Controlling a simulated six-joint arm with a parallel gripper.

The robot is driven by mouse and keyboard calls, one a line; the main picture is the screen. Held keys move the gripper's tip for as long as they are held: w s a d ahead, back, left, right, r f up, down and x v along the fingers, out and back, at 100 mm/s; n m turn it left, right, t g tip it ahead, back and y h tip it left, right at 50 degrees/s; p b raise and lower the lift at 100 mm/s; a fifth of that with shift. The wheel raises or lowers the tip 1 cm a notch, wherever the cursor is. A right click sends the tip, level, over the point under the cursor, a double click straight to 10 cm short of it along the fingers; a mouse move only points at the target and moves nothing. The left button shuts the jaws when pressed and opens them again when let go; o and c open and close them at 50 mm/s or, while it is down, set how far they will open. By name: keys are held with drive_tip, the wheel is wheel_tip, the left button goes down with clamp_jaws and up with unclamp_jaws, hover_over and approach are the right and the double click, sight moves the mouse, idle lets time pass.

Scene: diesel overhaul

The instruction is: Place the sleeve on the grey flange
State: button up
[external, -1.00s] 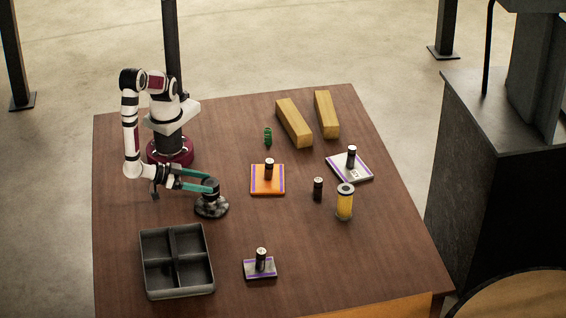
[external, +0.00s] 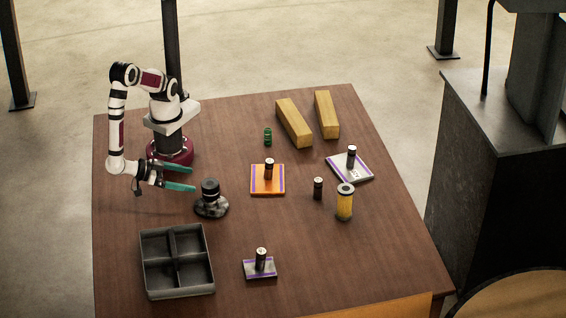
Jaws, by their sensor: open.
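The sleeve (external: 210,187), a short dark cylinder, stands upright on the grey flange (external: 212,209), a mottled dark-grey round base left of the table's middle. The sleeve looks seated around the flange's centre, though the fit inside is hidden. My gripper (external: 193,179) has two teal fingers spread apart with nothing between them. Its tips are just up and left of the sleeve and look clear of it.
A dark divided tray (external: 144,265) stands in front. Black cylinders stand on an orange plate (external: 259,188), a white plate (external: 361,175) and a grey plate (external: 260,272). A yellow cylinder (external: 344,205), loose black cylinder (external: 318,188), green part (external: 267,137) and wooden blocks (external: 294,123) are right.

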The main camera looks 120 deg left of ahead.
drive_tip(key=v, duration=0.6)
drive_tip(key=w+d+r+m+h, duration=0.35)
drive_tip(key=w+h, duration=0.25)
drive_tip(key=w, duration=0.3)
drive_tip(key=w+d+r+m+h, duration=0.3)
drive_tip(key=w+r+h, duration=0.25)
drive_tip(key=w, duration=0.25)
drive_tip(key=s+a+m+g+y, duration=0.2)
drive_tip(key=s+a+m+g, duration=0.2)
drive_tip(key=s+a, duration=0.7)
drive_tip(key=s+a+m+g+y, duration=0.2)
drive_tip(key=s+a+m+g, duration=0.2)
drive_tip(key=s+a, duration=0.8)
drive_tip(key=a+g, duration=0.1)
drive_tip(key=a, duration=0.8)
drive_tip(key=shift+s+g, duration=0.15)
drive_tip(key=shift+g, duration=0.15)
